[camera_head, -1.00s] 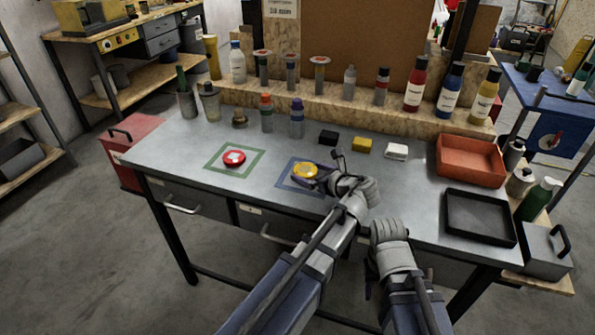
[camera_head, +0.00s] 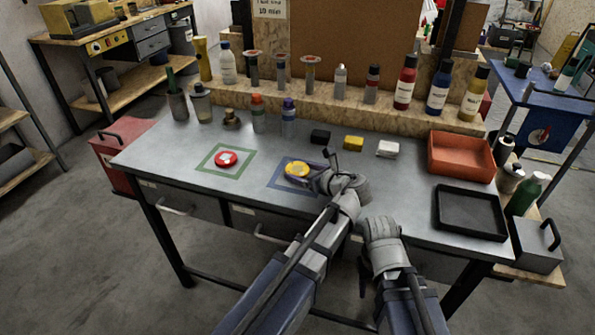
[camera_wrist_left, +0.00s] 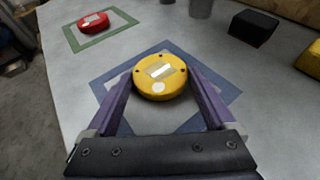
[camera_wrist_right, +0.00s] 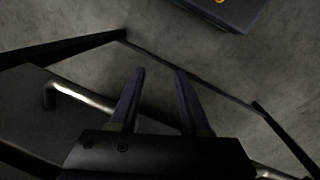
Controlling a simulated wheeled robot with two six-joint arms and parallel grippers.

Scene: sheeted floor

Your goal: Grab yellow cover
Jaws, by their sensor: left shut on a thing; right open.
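The yellow cover (camera_head: 297,168) is a round disc inside the blue square outline (camera_head: 273,184) on the grey workbench. It shows large in the left wrist view (camera_wrist_left: 160,77), with a pale label and dark holes on top. My left gripper (camera_head: 313,172) is shut on the yellow cover, with a purple finger against each side of it (camera_wrist_left: 160,88). Whether the cover is touching the bench or just above it, I cannot tell. My right gripper (camera_wrist_right: 160,75) is open and empty, over the bench's front edge and drawer handle in its wrist view.
A red cover (camera_head: 226,158) lies in a green square outline (camera_head: 203,166) to the left. Black, yellow (camera_head: 353,143) and white blocks sit behind. An orange bin (camera_head: 432,165) and a black tray (camera_head: 441,222) stand right. Bottles line the back shelf.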

